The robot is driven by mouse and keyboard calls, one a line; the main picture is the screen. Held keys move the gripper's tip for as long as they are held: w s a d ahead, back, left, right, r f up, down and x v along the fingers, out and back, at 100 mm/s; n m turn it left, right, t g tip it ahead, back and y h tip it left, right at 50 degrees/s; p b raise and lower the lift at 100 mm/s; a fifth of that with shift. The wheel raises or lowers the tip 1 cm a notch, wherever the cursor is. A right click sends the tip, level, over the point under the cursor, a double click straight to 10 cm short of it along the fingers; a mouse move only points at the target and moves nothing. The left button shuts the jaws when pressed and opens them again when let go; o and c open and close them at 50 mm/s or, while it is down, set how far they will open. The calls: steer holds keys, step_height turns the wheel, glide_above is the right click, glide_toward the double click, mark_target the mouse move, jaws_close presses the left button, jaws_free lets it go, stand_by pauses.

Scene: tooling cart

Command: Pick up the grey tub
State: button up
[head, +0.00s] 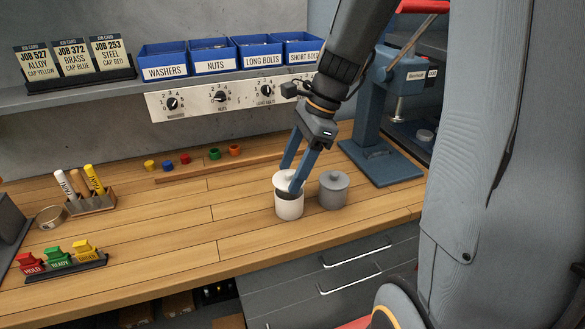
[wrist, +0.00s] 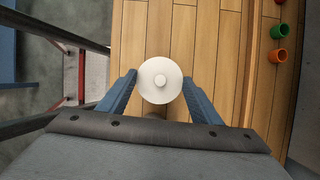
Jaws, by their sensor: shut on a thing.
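The grey tub (head: 333,191) stands upright on the bench with its knobbed lid on, just right of a white tub (head: 289,208). My gripper (head: 290,182) is over the white tub, apart from the grey one. Its blue fingers are shut on a white knobbed lid (wrist: 160,80), seen from above between them in the wrist view. In the head view a dark gap shows between this lid and the white tub's body, so the lid looks raised. I cannot clearly make out the grey tub in the wrist view.
A blue press (head: 380,165) stands behind and right of the grey tub. Small coloured caps (head: 214,153) lie along the back. A marker holder (head: 95,201) and coloured stamps (head: 60,262) are at the left. The bench between is clear, and its front edge is near the tubs.

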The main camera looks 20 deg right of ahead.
steer(key=shift+f, duration=0.15)
steer(key=shift+f, duration=0.35)
steer(key=shift+f, duration=0.15)
steer(key=o, duration=1)
steer(key=shift+o, duration=0.2)
